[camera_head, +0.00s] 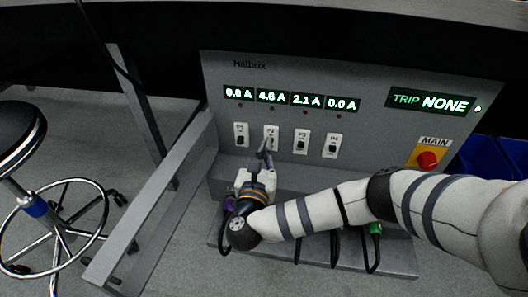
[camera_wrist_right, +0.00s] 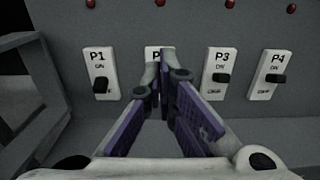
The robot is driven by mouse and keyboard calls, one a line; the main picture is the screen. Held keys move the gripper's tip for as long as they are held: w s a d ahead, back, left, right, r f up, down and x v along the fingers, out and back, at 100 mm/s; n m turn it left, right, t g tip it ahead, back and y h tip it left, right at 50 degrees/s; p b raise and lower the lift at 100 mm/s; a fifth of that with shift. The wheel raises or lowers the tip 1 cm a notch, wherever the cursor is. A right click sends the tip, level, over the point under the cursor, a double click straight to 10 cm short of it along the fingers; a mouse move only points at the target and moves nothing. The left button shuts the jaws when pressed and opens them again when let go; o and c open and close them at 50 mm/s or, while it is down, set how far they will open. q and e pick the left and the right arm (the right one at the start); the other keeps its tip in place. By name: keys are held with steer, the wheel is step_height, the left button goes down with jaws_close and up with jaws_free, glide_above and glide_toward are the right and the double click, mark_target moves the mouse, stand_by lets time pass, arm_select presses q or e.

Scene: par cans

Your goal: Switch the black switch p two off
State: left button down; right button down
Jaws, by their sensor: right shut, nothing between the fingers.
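The P2 switch plate (camera_head: 270,131) is on the grey front panel, second from the left; the display above it reads 4.6 A. My right gripper (camera_head: 265,150) is shut with its fingertips in front of the lower part of that plate. In the wrist view the shut purple-padded fingers (camera_wrist_right: 166,60) cover most of the P2 plate (camera_wrist_right: 151,54), hiding its black lever. I cannot tell whether the fingertips touch it. My left gripper is not in view.
Black switches P1 (camera_wrist_right: 100,86), P3 (camera_wrist_right: 222,78) and P4 (camera_wrist_right: 276,78) flank P2 closely. A red MAIN button (camera_head: 428,160) is at right; the trip display (camera_head: 432,102) reads NONE. A stool (camera_head: 22,135) stands left. Cables hang below the panel.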

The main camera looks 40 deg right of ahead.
mark_target(271, 132)
steer(key=shift+b+x, duration=0.8)
steer(key=shift+x, duration=1.75)
steer(key=shift+f+b, duration=0.6)
steer(key=shift+f, duration=0.15)
steer(key=shift+r, duration=0.1)
steer(key=shift+r+p+v, duration=0.25)
steer(key=shift+p+v, duration=0.4)
steer(key=shift+v, duration=0.55)
steer(key=shift+r+p+v, duration=0.25)
steer(key=shift+p+v, duration=0.4)
steer(key=shift+v, duration=0.6)
